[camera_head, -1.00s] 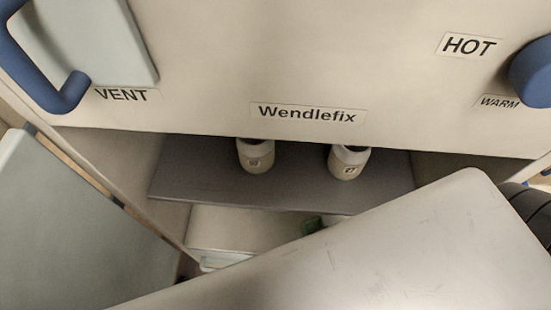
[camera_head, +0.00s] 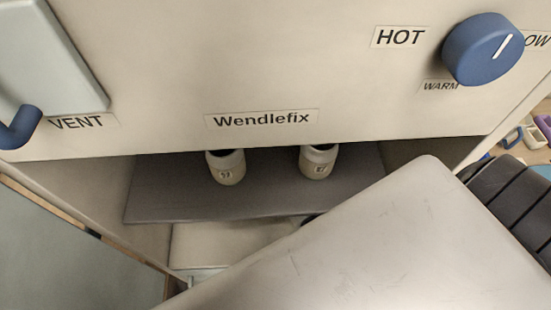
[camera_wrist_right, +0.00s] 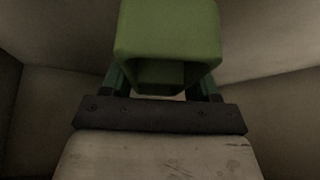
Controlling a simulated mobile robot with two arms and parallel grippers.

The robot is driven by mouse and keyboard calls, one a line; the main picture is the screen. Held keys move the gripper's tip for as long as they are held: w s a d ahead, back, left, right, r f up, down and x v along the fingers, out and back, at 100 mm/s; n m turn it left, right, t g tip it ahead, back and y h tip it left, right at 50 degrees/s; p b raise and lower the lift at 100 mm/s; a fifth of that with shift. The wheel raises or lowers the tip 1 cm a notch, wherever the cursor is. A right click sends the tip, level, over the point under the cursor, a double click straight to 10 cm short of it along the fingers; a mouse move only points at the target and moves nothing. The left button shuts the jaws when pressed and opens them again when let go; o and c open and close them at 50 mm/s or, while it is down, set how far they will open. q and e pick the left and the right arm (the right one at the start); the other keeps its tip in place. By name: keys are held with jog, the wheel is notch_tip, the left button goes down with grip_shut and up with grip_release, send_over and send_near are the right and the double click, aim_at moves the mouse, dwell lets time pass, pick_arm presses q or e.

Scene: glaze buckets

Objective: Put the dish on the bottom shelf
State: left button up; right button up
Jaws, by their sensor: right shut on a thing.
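In the right wrist view, my right gripper (camera_wrist_right: 162,88) is shut on a green, box-like dish (camera_wrist_right: 167,32) with an opening facing the camera. Its dark green fingers stand on either side of the dish. In the head view the dish and gripper are hidden behind my large grey arm link. A dark grey shelf (camera_head: 165,200) shows under the cabinet front, and a lower beige surface (camera_head: 215,245), apparently the bottom shelf, lies beneath it, partly covered by my arm. My left gripper is not in view.
Two cream jars, a left one (camera_head: 226,168) and a right one (camera_head: 318,163), stand upright on the dark shelf. The cabinet front (camera_head: 270,75) has a blue knob (camera_head: 478,52) and a blue handle (camera_head: 20,128). In the wrist view, beige walls (camera_wrist_right: 55,110) flank the gripper closely.

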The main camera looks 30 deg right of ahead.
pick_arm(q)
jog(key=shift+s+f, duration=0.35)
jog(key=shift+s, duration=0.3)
pick_arm(e)
jog(key=shift+s+f, duration=0.1)
jog(key=shift+f, duration=1.6)
jog(key=shift+f, duration=0.1)
jog(key=o, duration=1.1)
jog(key=shift+s+r, duration=0.25)
jog(key=shift+r, duration=0.2)
jog(key=shift+s+a+r, duration=0.1)
jog(key=shift+s+r, duration=0.9)
jog(key=s, duration=1.1)
jog(key=shift+a, duration=0.3)
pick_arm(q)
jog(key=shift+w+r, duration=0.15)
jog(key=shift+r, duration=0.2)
